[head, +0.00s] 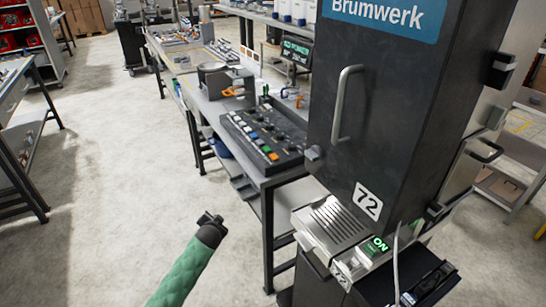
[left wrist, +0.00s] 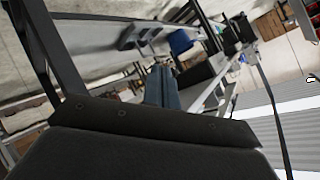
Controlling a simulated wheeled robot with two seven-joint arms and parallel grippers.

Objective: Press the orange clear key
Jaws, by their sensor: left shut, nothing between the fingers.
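A dark key panel (head: 262,137) with several coloured keys lies on the bench in the middle of the head view. An orange key (head: 273,156) sits at its near end, close to a green key and blue keys. No lettering on the keys can be read. My left gripper (head: 212,219), at the end of the green-sleeved arm, is shut and empty. It is in front of the bench, nearer to me than the panel and well apart from the keys. In the left wrist view I cannot make out the orange key. My right gripper is not in view.
A tall dark cabinet (head: 390,95) with a handle and the number 72 stands right of the panel. A metal drip tray (head: 337,222) and a green ON light (head: 379,244) are below it. Open floor (head: 110,190) lies to the left.

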